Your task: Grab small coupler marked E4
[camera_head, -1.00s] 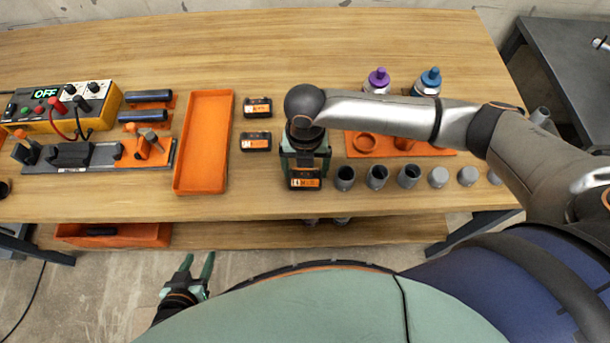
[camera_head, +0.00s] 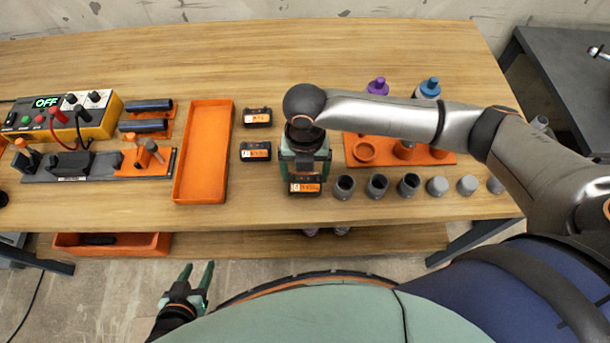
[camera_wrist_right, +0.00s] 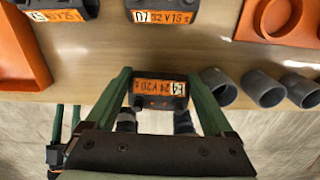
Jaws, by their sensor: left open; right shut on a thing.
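The small coupler marked E4 is a dark block with an orange label (camera_wrist_right: 160,88) in the right wrist view. In the head view it shows at the front of the table (camera_head: 304,188), left of a row of grey cups. My right gripper (camera_head: 304,160) comes down over it from above. Its two green fingers (camera_wrist_right: 160,98) are shut on the block's sides in the right wrist view. I cannot tell whether the block is clear of the table. My left gripper (camera_head: 197,284) is open and empty, low in front of the table.
Two similar dark blocks (camera_head: 257,117) (camera_head: 255,151) lie to the left, near an orange tray (camera_head: 203,152). Grey cups (camera_head: 377,187) stand close on the right. An orange holder (camera_head: 400,159) lies behind them.

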